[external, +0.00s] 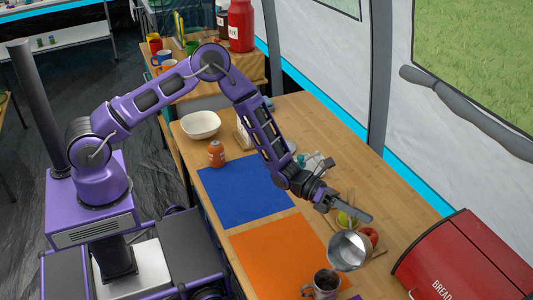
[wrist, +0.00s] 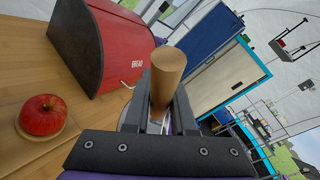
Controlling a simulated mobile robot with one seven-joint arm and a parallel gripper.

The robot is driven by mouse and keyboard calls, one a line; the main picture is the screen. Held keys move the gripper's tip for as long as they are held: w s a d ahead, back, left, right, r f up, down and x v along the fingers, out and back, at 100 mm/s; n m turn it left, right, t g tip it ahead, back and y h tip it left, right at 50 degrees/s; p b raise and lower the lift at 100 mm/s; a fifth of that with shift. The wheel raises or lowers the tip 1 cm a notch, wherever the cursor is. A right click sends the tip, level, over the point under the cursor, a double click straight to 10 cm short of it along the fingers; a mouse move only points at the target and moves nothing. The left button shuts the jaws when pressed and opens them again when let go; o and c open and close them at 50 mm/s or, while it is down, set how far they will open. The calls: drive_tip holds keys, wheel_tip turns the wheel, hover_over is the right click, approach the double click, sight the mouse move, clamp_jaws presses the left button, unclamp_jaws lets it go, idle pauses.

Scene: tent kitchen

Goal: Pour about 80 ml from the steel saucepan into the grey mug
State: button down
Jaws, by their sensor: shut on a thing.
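The steel saucepan (external: 347,252) hangs over the table at the lower right in the external view, its round body beyond my gripper. My gripper (external: 342,208) is shut on its handle; in the wrist view the wooden handle (wrist: 167,78) stands between the two fingers. The pan appears tilted, but I cannot tell how far, and its contents are not clear. The grey mug (external: 323,284) stands upright at the bottom of the external view, just below and left of the pan, with a dark inside. I cannot make out the mug in the wrist view.
A red bread box (external: 455,260) stands right of the pan and also shows in the wrist view (wrist: 120,45). A red apple (external: 373,235) sits close behind the pan, also in the wrist view (wrist: 42,115). Orange (external: 275,250) and blue (external: 240,190) mats lie clear to the left.

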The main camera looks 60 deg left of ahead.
sight(350, 230)
drive_tip(key=shift+s+d+r+m, duration=0.15)
drive_tip(key=shift+s+r+m, duration=0.25)
drive_tip(key=shift+r, duration=0.05)
drive_tip(key=shift+s, duration=0.1)
drive_tip(key=shift+s+d, duration=0.15)
drive_tip(key=shift+s, duration=0.05)
drive_tip(key=shift+s+d, duration=0.1)
drive_tip(key=shift+s, duration=0.1)
drive_tip(key=shift+s+f+m+h+b, duration=0.15)
drive_tip(key=shift+s+m+h+b, duration=0.15)
drive_tip(key=shift+s+m+b, duration=0.35)
idle(0.4)
drive_tip(key=shift+s+d+r+m+t+b, duration=0.2)
drive_tip(key=shift+s+r+m, duration=0.1)
drive_tip(key=shift+s+m, duration=0.35)
drive_tip(key=shift+s+d+r+m+t+b, duration=0.1)
drive_tip(key=shift+s+d+r+m+b, duration=0.15)
drive_tip(key=shift+s+m, duration=0.3)
